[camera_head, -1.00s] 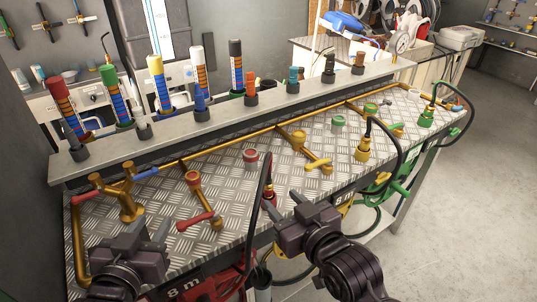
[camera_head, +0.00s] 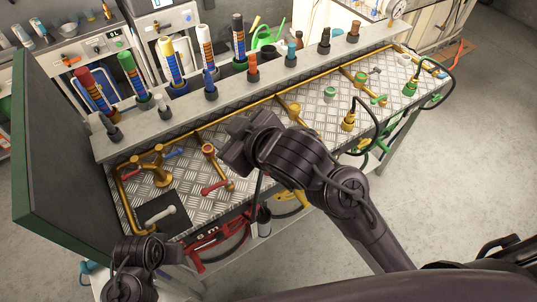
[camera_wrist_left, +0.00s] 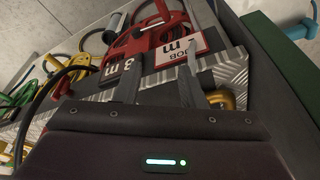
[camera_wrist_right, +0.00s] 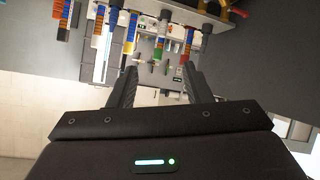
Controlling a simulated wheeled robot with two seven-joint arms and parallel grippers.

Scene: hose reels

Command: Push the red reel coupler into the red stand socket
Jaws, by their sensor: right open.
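My right gripper (camera_head: 232,152) is over the middle of the bench in the head view. Its fingers are apart in the right wrist view (camera_wrist_right: 160,85), with nothing seen between them. The red reel (camera_head: 208,252) hangs below the bench front. A black hose (camera_head: 257,192) rises from there and passes behind my right gripper and arm. My left gripper (camera_head: 143,250) is low at the front left. Its fingers are apart and empty in the left wrist view (camera_wrist_left: 158,82), where the red reel (camera_wrist_left: 160,38) also shows.
Yellow pipes with a red-handled valve (camera_head: 214,187) stand on the metal bench top (camera_head: 190,195). A yellow coupler (camera_head: 348,122) and a green one (camera_head: 410,88) stand to the right. A ledge (camera_head: 180,125) with several colored tubes runs behind. A green-edged panel (camera_head: 65,170) stands left.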

